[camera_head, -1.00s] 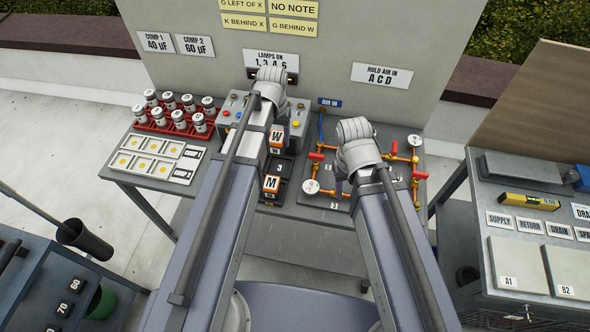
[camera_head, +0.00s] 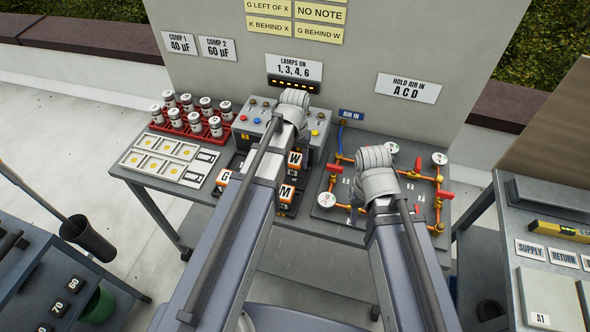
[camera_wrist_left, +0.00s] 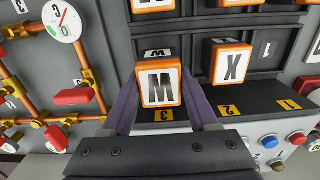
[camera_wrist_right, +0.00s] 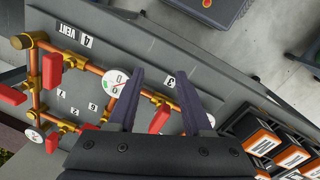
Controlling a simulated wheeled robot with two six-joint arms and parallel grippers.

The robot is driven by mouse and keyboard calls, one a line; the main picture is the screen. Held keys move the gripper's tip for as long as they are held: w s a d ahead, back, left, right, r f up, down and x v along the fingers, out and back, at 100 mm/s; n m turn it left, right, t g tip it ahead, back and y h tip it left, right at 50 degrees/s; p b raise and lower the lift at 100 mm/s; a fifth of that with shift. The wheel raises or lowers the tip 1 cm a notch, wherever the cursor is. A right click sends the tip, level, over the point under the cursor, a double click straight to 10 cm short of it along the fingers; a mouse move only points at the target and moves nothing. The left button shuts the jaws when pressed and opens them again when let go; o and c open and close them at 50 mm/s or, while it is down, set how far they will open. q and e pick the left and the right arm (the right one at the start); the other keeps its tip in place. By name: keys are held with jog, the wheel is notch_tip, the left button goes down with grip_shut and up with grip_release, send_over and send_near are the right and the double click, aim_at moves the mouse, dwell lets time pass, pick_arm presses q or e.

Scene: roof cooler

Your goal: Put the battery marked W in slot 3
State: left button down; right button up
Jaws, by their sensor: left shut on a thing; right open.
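The W battery, an orange and white block (camera_head: 295,158), is between the fingers of my left gripper (camera_wrist_left: 158,84), which is shut on it. In the left wrist view, the W battery (camera_wrist_left: 160,90) appears upside down at the slot 3 label (camera_wrist_left: 165,115). I cannot tell whether it rests on the slot's floor. The X battery (camera_wrist_left: 231,66) stands beside it by the slot 2 label (camera_wrist_left: 228,110). The M battery (camera_head: 286,193) is in the row in front, and the G battery (camera_head: 223,177) is farther left. My right gripper (camera_wrist_right: 160,78) is open and empty above the pipe board.
The pipe board (camera_head: 325,205) with gauges and red valve handles lies right of the battery tray. A control box (camera_head: 258,110) with buttons and lamps stands behind the slots. A red rack (camera_head: 200,133) of capacitors is at left. My left arm hides part of the tray.

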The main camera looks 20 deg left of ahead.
aim_at(295, 167)
pick_arm(q)
notch_tip(295, 167, down, 4)
jog(key=b, duration=0.3)
jog(key=shift+r, duration=0.1)
pick_arm(e)
notch_tip(295, 167, down, 4)
jog(key=shift+r, duration=0.15)
pick_arm(q)
jog(key=shift+r, duration=0.15)
pick_arm(e)
jog(key=shift+r, duration=0.15)
pick_arm(q)
jog(key=c, duration=0.6)
grip_release()
jog(key=shift+f, duration=0.2)
pick_arm(e)
jog(key=shift+f, duration=0.25)
pick_arm(q)
jog(key=o, duration=0.4)
jog(key=shift+r, duration=0.15)
pick_arm(e)
jog(key=shift+r, duration=0.15)
